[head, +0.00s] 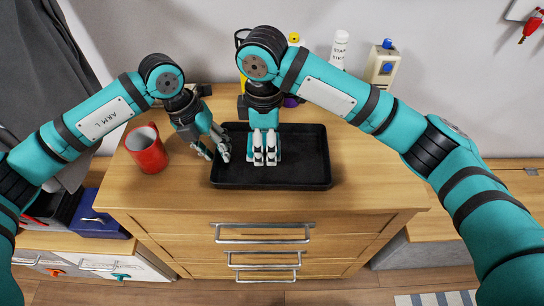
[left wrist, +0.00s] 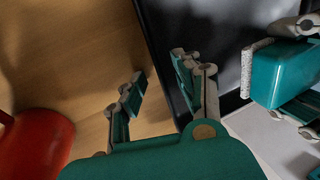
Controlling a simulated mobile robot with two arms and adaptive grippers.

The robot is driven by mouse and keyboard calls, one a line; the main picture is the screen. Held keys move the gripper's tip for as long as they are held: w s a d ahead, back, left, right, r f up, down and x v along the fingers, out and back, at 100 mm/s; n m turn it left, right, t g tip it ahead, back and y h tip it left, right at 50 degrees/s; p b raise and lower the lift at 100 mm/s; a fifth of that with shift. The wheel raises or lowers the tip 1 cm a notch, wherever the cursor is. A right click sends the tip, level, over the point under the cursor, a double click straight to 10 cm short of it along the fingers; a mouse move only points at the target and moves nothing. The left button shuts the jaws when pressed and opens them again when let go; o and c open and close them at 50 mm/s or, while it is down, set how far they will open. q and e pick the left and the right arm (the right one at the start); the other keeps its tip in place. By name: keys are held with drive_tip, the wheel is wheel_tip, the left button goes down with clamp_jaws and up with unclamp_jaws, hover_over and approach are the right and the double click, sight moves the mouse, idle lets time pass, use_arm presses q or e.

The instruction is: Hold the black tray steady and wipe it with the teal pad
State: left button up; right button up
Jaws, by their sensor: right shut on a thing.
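The black tray (head: 310,160) lies flat on the wooden cabinet top. My left gripper (head: 216,154) is at the tray's left side. In the left wrist view, its two fingers (left wrist: 165,88) are apart, one over the wood and one over the tray, with the tray's edge (left wrist: 165,60) between them. I cannot tell whether either finger touches the rim. My right gripper (head: 264,160) is shut on the teal pad (head: 278,154) over the tray's middle. In the left wrist view the pad (left wrist: 280,75) shows a pale layer along one side; its contact with the tray is unclear.
A red mug (head: 146,150) stands left of the tray, close to my left arm; it also shows in the left wrist view (left wrist: 35,140). Bottles and a beige device (head: 382,66) stand along the back. The cabinet top (head: 365,175) right of the tray is clear.

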use_arm(q)
drive_tip(key=shift+r, duration=0.15)
drive_tip(key=v, duration=1.1)
drive_tip(key=shift+r, duration=0.35)
drive_tip(key=shift+a, duration=0.1)
use_arm(e)
drive_tip(key=o, duration=0.6)
drive_tip(key=c, duration=0.6)
